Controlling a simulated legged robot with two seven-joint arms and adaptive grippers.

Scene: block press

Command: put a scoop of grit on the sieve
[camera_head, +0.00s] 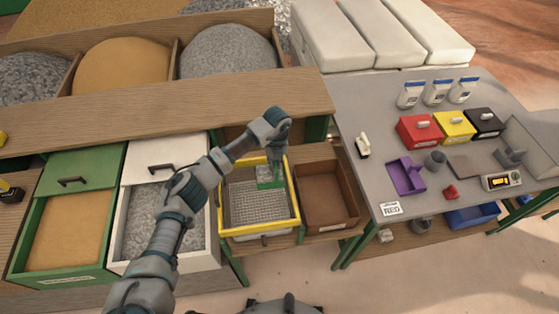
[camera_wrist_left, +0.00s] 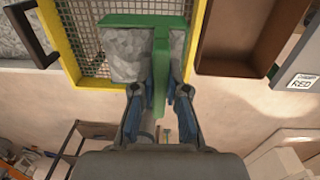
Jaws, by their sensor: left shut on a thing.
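The sieve is a yellow-framed tray with a wire mesh (camera_head: 244,207), between the white drawer and an empty brown box; part of its mesh and yellow rim also shows in the wrist view (camera_wrist_left: 62,42). My left gripper (camera_head: 281,150) is over the sieve's far right part, pointing down. It is shut on the green scoop (camera_head: 276,184), whose handle runs between the fingers in the wrist view (camera_wrist_left: 160,75). Grey grit (camera_wrist_left: 128,56) shows at the scoop, on both sides of the handle. The visible mesh elsewhere looks bare. My right gripper is out of view.
Grey grit fills the open white drawer (camera_head: 205,250); sand fills the green drawer (camera_head: 30,262). The brown box (camera_head: 326,194) is right of the sieve. A wooden shelf (camera_head: 170,105) runs behind. The grey table (camera_head: 355,98) at right holds coloured boxes and a scale (camera_head: 500,181).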

